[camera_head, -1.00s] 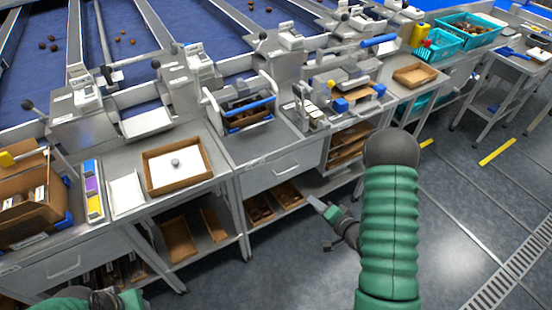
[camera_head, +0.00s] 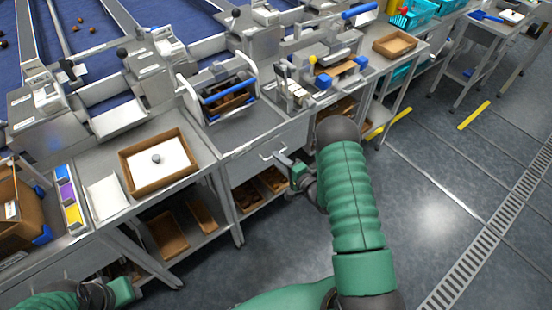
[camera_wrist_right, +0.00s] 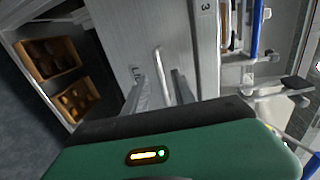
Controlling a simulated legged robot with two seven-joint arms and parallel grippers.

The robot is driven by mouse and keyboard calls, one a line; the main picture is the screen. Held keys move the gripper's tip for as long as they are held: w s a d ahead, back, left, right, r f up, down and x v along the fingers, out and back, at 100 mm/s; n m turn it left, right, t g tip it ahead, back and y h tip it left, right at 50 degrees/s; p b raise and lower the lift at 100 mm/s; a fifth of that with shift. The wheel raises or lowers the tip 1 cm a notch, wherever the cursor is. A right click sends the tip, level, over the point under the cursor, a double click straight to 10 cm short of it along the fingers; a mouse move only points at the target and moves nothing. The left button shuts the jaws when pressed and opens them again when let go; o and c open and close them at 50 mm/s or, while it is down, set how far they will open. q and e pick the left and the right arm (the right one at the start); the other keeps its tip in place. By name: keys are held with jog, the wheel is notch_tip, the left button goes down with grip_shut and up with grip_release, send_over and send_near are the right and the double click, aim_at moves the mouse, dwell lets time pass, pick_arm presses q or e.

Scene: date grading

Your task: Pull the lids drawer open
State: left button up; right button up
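The lids drawer (camera_head: 248,168) is a grey drawer front under the middle bench, and it looks closed. Its bar handle (camera_head: 266,155) sits by my right gripper (camera_head: 283,158). In the right wrist view the drawer front (camera_wrist_right: 122,35) carries a partly covered label beginning "LI". The handle (camera_wrist_right: 158,62) stands between the two fingers of my right gripper (camera_wrist_right: 160,85), with gaps visible on both sides. The fingers are apart; whether they touch the bar is unclear. My left gripper (camera_head: 98,294) is at the lower left, its fingers unclear.
Brown trays (camera_head: 246,194) lie on the shelf below the drawer. A sealing device with a blue handle (camera_head: 228,88) stands on the bench above. A wooden tray (camera_head: 128,165) with a white base is on the left bench. The floor at right is clear.

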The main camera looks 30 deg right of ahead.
jog(key=shift+x, duration=1.05)
jog(key=shift+s, duration=0.1)
grip_shut()
jog(key=shift+s+f, duration=0.1)
jog(key=shift+f, duration=0.05)
dwell(0.4)
